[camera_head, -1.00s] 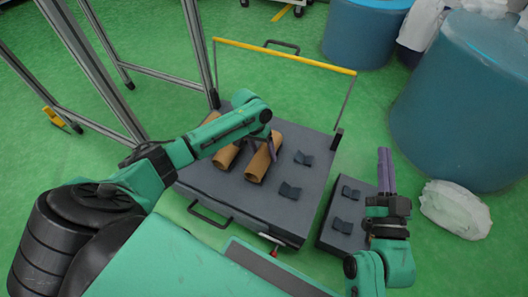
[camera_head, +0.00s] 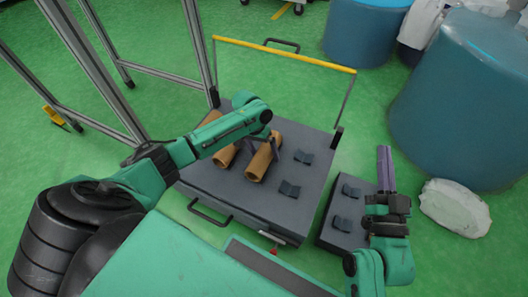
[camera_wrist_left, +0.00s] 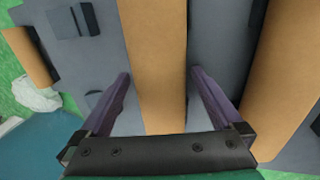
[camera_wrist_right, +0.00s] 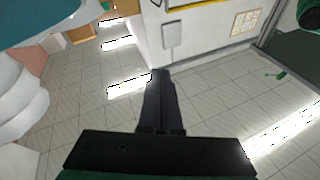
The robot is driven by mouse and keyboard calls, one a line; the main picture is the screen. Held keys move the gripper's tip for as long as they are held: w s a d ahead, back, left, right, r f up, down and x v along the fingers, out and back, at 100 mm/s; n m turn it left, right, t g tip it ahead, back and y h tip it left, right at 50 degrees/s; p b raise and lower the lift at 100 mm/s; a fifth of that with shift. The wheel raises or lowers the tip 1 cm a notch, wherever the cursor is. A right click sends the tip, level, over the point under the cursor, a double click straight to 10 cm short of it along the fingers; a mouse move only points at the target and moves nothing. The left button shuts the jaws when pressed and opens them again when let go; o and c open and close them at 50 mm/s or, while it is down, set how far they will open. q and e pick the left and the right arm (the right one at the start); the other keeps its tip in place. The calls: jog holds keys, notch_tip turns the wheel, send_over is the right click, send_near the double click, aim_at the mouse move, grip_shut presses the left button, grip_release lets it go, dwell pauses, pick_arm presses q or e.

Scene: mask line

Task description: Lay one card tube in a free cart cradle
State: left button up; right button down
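Two brown card tubes lie side by side on the grey cart (camera_head: 312,200): a left tube (camera_head: 224,156) partly hidden under my left arm, and a right tube (camera_head: 260,163). My left gripper (camera_head: 264,146) is over the right tube. In the left wrist view its purple fingers (camera_wrist_left: 160,98) stand apart on either side of that tube (camera_wrist_left: 158,70), with a gap at each side. Two dark cradles on the cart, a far one (camera_head: 303,158) and a near one (camera_head: 290,190), are empty. My right gripper (camera_head: 384,158) is shut and empty, right of the cart.
A low grey stand (camera_head: 335,240) with two empty cradles is right of the cart. A white bag (camera_head: 455,207) and a large blue drum (camera_head: 460,110) are further right. The cart's yellow handle (camera_head: 285,55) spans its back. A metal frame (camera_head: 90,65) stands left.

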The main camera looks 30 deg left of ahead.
aim_at(263, 149)
pick_arm(q)
jog(key=shift+r, duration=0.15)
jog(key=shift+p+v, duration=0.75)
jog(key=shift+v, duration=0.4)
jog(key=p+v, duration=0.2)
jog(key=v, duration=0.1)
jog(key=shift+r, duration=0.15)
pick_arm(e)
jog(key=s+a+f+g+h, duration=0.1)
jog(key=s+f+g, duration=0.4)
jog(key=f, duration=0.5)
jog(key=s+f+g+h, duration=0.1)
jog(key=s+f+g, duration=0.1)
jog(key=s+f, duration=0.65)
pick_arm(q)
jog(key=p+v, duration=0.4)
jog(key=v, duration=0.4)
jog(key=shift+a+r, duration=0.25)
jog(key=shift+r, duration=0.05)
pick_arm(e)
jog(key=r, duration=0.1)
jog(key=w+r+g, duration=0.1)
jog(key=r, duration=0.1)
jog(key=shift+w+a+r+g, duration=0.1)
jog(key=shift+w+a+g, duration=0.05)
jog(key=shift+g, duration=0.15)
